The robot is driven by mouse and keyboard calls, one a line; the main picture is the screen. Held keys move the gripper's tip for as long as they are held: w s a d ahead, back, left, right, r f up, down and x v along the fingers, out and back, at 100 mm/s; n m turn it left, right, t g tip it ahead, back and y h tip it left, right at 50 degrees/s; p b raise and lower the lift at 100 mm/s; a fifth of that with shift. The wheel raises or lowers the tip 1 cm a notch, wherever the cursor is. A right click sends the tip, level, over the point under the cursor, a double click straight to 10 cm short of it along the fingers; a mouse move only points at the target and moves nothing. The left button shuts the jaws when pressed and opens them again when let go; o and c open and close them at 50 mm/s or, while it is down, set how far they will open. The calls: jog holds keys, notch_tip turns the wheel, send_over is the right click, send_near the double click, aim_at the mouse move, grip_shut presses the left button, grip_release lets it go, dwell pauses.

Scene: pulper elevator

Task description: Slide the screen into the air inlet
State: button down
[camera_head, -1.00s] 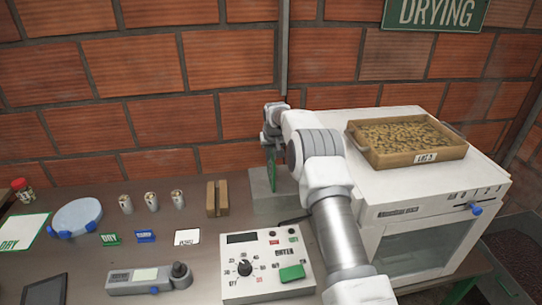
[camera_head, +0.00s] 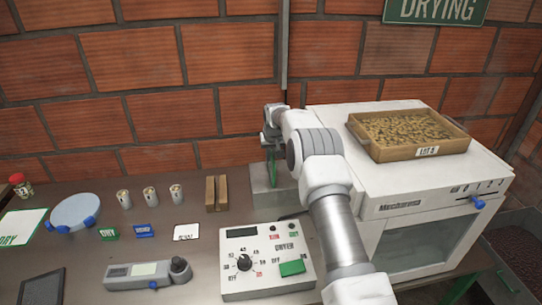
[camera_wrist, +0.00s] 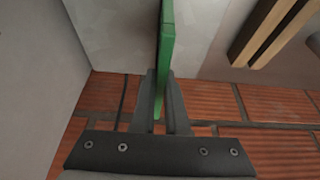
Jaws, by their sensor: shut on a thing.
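The screen (camera_head: 271,172) is a thin green-edged plate, seen nearly edge-on. My gripper (camera_head: 271,145) is shut on it, and the wrist view shows the green edge (camera_wrist: 166,40) standing out between the two fingers (camera_wrist: 160,95). The screen hangs upright at a grey box (camera_head: 264,200) on the left side of the white dryer; this box looks like the air inlet. The screen's lower end meets the box in the picture. I cannot tell whether it is inside a slot or in front of it. My arm hides part of the box's right side.
The white dryer (camera_head: 440,210) carries a wooden tray of beans (camera_head: 410,152). A slotted wooden block (camera_head: 217,194) stands empty left of the box. The control panel (camera_head: 265,280) lies in front. Several small cans (camera_head: 149,196) stand further left. The brick wall is close behind.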

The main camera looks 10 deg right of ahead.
jog(key=shift+f+b, duration=1.6)
jog(key=shift+f, duration=0.85)
jog(key=c, duration=0.8)
grip_release()
jog(key=shift+c, duration=0.2)
jog(key=shift+r, duration=0.2)
jog(key=b+v, duration=0.1)
jog(key=v, duration=1.6)
jog(key=shift+r, duration=0.1)
